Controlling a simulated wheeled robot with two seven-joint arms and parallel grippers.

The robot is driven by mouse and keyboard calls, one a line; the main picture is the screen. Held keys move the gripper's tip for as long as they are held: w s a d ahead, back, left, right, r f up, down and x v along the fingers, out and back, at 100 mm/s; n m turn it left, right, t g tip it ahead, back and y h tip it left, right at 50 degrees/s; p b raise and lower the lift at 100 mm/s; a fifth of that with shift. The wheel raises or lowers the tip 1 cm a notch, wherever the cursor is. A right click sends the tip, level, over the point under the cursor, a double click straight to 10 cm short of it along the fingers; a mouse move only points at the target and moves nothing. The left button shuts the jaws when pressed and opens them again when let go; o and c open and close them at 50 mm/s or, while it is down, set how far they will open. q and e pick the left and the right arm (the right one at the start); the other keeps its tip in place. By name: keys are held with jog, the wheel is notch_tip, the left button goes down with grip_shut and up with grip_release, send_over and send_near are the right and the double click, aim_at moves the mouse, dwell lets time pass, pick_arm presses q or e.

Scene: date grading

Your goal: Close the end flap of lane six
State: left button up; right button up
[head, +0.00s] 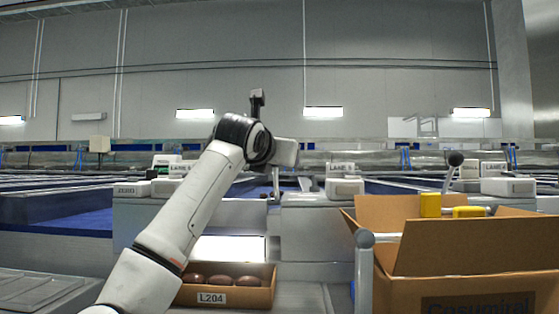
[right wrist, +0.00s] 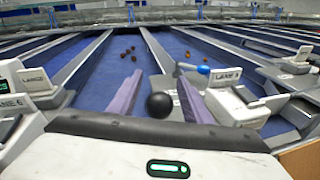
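One arm of mine rises from the lower left of the head view. Its place between the two lane signs matches the right wrist view, so I take its gripper (head: 290,186) as my right one. In the right wrist view the right gripper (right wrist: 160,76) is open. A black ball knob (right wrist: 160,105) shows between its fingers, with a gap on both sides. The sign (right wrist: 227,77) right of the fingers seems to read lane 6; it also shows in the head view (head: 341,168). The knob's lever and the end flap cannot be made out. My left gripper is not in view.
A cardboard box (head: 455,260) with open flaps stands at right, yellow items (head: 430,205) at its top. Another black-knobbed lever (head: 455,160) stands behind it. A grey post (head: 364,270) is beside the box. A crate (head: 212,298) of dates, labelled L204, sits below my arm.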

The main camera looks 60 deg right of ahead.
jog(key=p+v, duration=0.1)
jog(key=v, duration=0.9)
jog(key=shift+a, duration=0.2)
